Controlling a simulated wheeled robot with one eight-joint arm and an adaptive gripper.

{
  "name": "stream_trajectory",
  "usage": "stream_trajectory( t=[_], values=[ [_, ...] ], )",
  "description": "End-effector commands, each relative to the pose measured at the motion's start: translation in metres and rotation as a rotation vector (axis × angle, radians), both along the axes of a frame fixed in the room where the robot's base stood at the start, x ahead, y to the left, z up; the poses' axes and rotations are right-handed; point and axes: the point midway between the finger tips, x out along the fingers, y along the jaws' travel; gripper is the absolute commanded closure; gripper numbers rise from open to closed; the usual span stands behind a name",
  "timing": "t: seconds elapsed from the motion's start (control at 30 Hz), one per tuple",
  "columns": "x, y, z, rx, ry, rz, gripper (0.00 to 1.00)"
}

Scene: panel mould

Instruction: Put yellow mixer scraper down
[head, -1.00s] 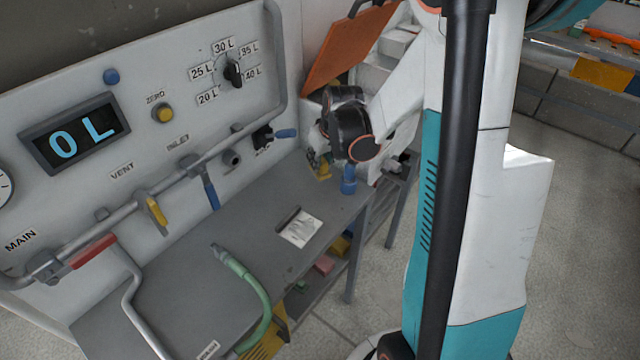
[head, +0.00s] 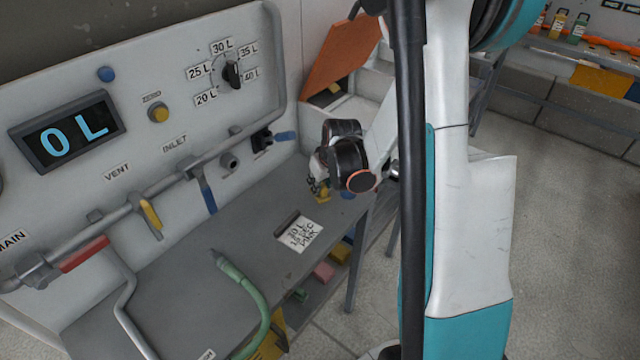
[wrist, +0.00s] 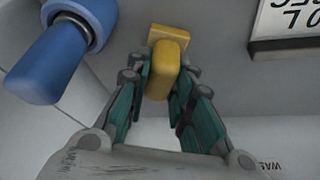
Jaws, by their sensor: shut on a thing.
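The yellow mixer scraper (wrist: 163,68) is between the two fingers of my gripper (wrist: 163,84) in the wrist view. My gripper is shut on it, and its wider yellow end points away from the wrist. In the head view my gripper (head: 319,188) is low over the far right end of the grey bench (head: 180,270), with a bit of the yellow scraper (head: 321,194) showing below it. I cannot tell whether the scraper touches the bench.
A blue cylinder-shaped part (wrist: 50,55) is close on the left in the wrist view. A note card (head: 300,234) lies on the bench, with a green hose (head: 245,290) nearer. Wall pipes and valve handles line the panel (head: 120,125). An orange lid (head: 343,52) stands open behind.

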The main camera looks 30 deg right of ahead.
Motion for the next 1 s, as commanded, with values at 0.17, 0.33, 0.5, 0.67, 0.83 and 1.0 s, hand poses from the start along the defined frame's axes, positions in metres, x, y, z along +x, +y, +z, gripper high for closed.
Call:
stream_trajectory(
  t=[0.17,0.33,0.5,0.67,0.83,1.0],
  values=[
    [0.0,0.0,-0.002,0.0,0.0,0.0,0.59],
    [0.0,0.0,-0.002,0.0,0.0,0.0,0.59],
    [0.0,0.0,0.0,0.0,0.0,0.0,0.59],
    [-0.005,0.0,0.015,0.0,0.0,0.0,0.59],
    [-0.018,0.001,0.047,0.0,0.0,-0.001,0.59],
    [-0.031,0.002,0.078,0.0,0.0,-0.001,0.59]
  ],
)
